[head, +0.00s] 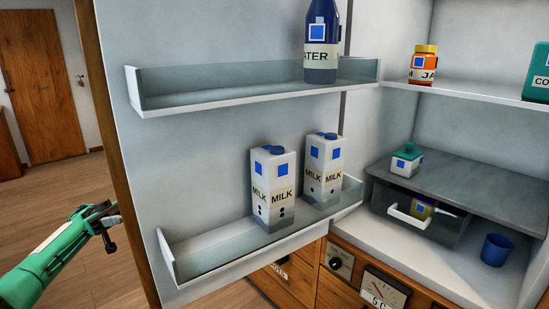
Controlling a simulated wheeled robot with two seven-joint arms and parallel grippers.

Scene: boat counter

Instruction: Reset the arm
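My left arm, green, comes in from the left edge. Its dark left gripper (109,228) is in front of the wooden floor, left of the open fridge door, apart from everything. I cannot make out clearly whether its fingers are apart. My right gripper is not in view. Two milk cartons (273,188) (322,170) stand upright side by side on the lower door shelf (215,255). A blue water bottle (321,45) stands on the upper door shelf (220,95).
The fridge interior holds an orange jam jar (423,64), a teal container (538,72), a small green-lidded container (406,160), a drawer (420,213) and a blue cup (496,250). The door's wooden edge (112,150) is near my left arm. Open floor (70,195) lies left.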

